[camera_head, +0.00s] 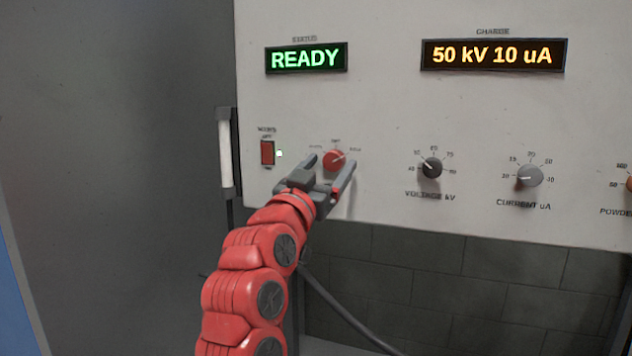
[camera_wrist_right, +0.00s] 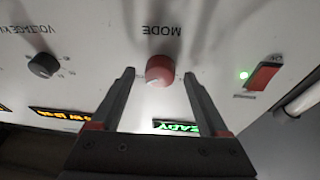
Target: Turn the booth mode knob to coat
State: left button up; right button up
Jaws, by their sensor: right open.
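The booth mode knob (camera_head: 334,160) is a red round knob on the pale control panel (camera_head: 400,105), below the green READY display. In the right wrist view the red knob (camera_wrist_right: 159,70) sits under the word MODE, which appears upside down. My right gripper (camera_head: 333,168) is open in front of the knob; its two fingers (camera_wrist_right: 158,90) stand on either side of it in the wrist view, and I cannot tell whether they touch it. The small labels around the knob are too blurred to read surely. My left gripper is not in view.
A red rocker switch (camera_head: 267,152) with a lit green lamp (camera_head: 279,153) is left of the knob. The black voltage knob (camera_head: 432,168) and grey current knob (camera_head: 529,176) are to the right. A white vertical handle (camera_head: 225,153) stands at the panel's left edge.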

jog(key=v, duration=1.7)
jog(key=shift+s+f, duration=0.1)
jog(key=shift+f, duration=0.05)
